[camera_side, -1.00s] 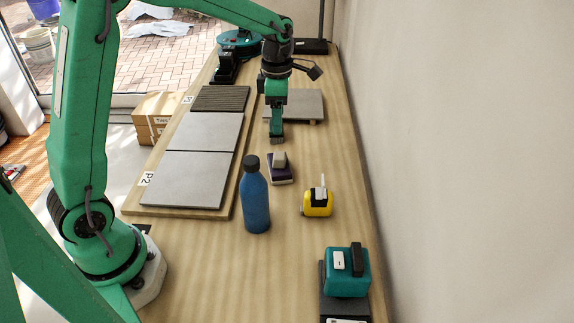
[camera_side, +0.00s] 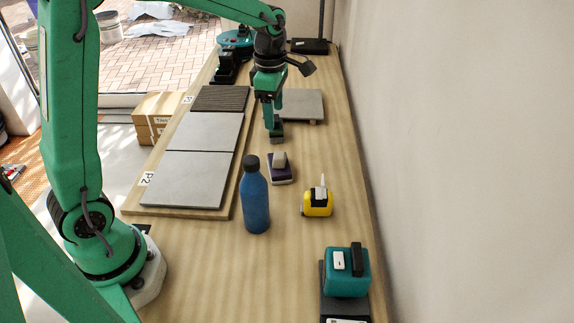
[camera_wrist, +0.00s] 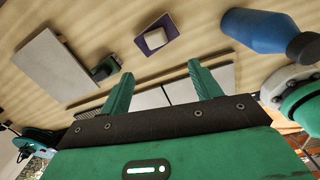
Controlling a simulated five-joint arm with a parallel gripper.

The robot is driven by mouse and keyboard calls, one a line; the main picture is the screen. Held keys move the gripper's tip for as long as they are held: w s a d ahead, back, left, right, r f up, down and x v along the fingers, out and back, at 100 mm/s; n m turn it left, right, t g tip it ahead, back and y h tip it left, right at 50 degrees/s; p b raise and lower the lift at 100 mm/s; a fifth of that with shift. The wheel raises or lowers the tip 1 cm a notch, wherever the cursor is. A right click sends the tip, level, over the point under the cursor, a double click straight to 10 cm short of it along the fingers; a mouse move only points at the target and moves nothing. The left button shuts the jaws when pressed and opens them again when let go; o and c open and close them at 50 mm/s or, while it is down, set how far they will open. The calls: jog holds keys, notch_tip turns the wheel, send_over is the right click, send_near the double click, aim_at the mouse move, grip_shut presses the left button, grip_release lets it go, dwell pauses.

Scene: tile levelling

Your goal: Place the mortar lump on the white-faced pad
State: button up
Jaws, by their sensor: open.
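A small pale grey block (camera_side: 279,160), which looks like the mortar lump, rests on a dark purple pad (camera_side: 283,180) on the bench. In the wrist view the block (camera_wrist: 155,39) sits on the purple pad (camera_wrist: 170,25), beyond my fingertips. No clearly white-faced pad can be picked out. My gripper (camera_side: 272,122) hangs beyond the block in the side view. In the wrist view my gripper (camera_wrist: 159,68) has its fingers apart with nothing between them.
A blue bottle (camera_side: 255,198) stands in front of the pad, left of a yellow tape measure (camera_side: 317,204). Grey tiles (camera_side: 190,180) lie on a board to the left. A grey slab (camera_side: 303,104) lies behind. A dark, green-topped object (camera_wrist: 105,68) is beside one finger.

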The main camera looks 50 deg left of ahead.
jog(key=s+d+r+m+t, duration=0.1)
jog(key=s+r+m+t, duration=0.1)
jog(key=s+m, duration=0.8)
jog(key=s+d+r+m+t, duration=0.1)
jog(key=s+r+m+t, duration=0.2)
jog(key=s+m, duration=0.8)
jog(key=r+m, duration=0.1)
jog(key=m, duration=0.3)
jog(key=shift+s+d+r, duration=0.15)
jog(key=shift+d+r, duration=0.1)
jog(key=shift+r, duration=0.05)
